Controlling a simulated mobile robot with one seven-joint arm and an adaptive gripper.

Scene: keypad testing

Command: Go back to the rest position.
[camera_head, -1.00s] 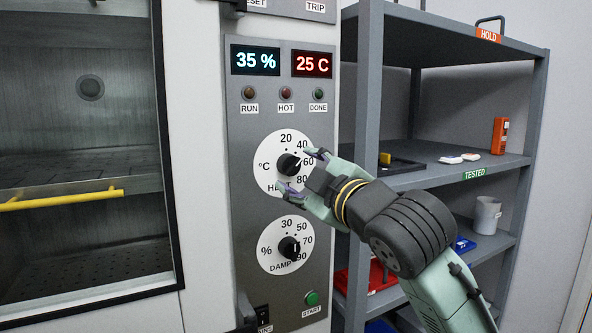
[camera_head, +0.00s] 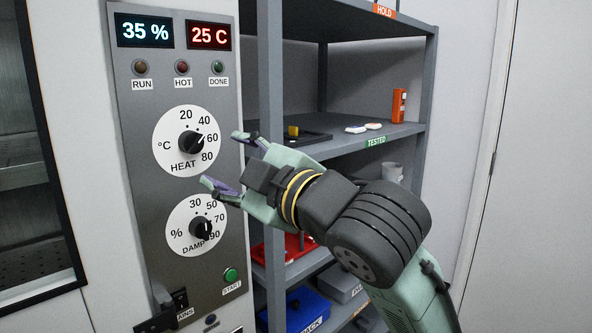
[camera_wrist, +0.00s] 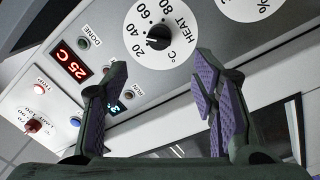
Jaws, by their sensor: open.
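The displays read 35 % (camera_head: 146,32) and 25 C (camera_head: 209,36).
A grey shelf unit (camera_head: 430,70) stands behind my arm, with an orange device (camera_head: 399,105), a red tray (camera_head: 283,247) and a blue box (camera_head: 306,310). The chamber door (camera_head: 22,160) is at the left. The wall area at the far right is clear.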

